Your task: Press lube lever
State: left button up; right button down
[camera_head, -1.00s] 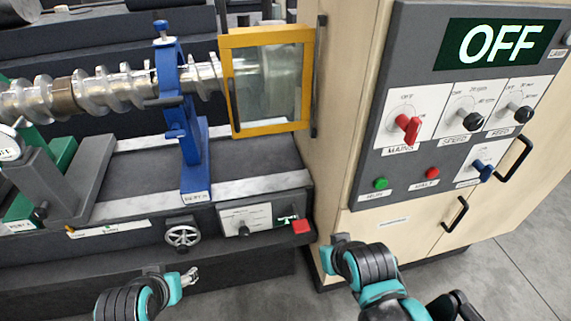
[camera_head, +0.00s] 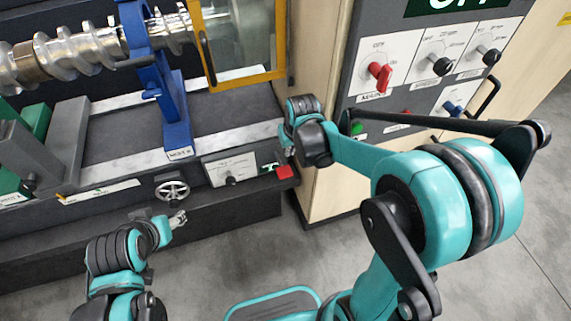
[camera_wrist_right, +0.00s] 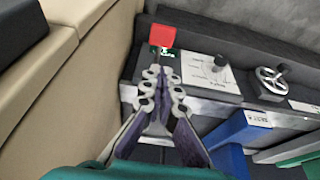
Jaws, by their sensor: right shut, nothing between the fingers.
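A red block-ended lever (camera_head: 284,172) sticks out at the right end of the machine's front panel, beside a small green label. It also shows in the wrist view, where its red end (camera_wrist_right: 162,37) is just beyond my fingertips. I take it for the lube lever; its label is not readable. My right gripper (camera_head: 287,153) is shut and empty, just above and beside the red end. In the wrist view the shut fingers (camera_wrist_right: 163,78) point at the lever, and contact cannot be told. My left gripper (camera_head: 178,219) is low in front of the handwheel; its opening is too small to tell.
A dial plate (camera_head: 229,168) and a handwheel (camera_head: 172,188) are left of the lever. The beige cabinet (camera_head: 325,170) stands close to its right, with a control panel (camera_head: 415,75) of knobs. A yellow-framed guard (camera_head: 240,78) is above. Grey floor is open in front.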

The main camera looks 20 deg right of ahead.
jog(key=shift+w+f, duration=0.7)
jog(key=shift+f, duration=0.1)
jog(key=b, duration=0.5)
send_near(285, 170)
jog(key=x, duration=0.5)
jog(key=shift+w, duration=0.3)
jog(key=shift+f, duration=0.75)
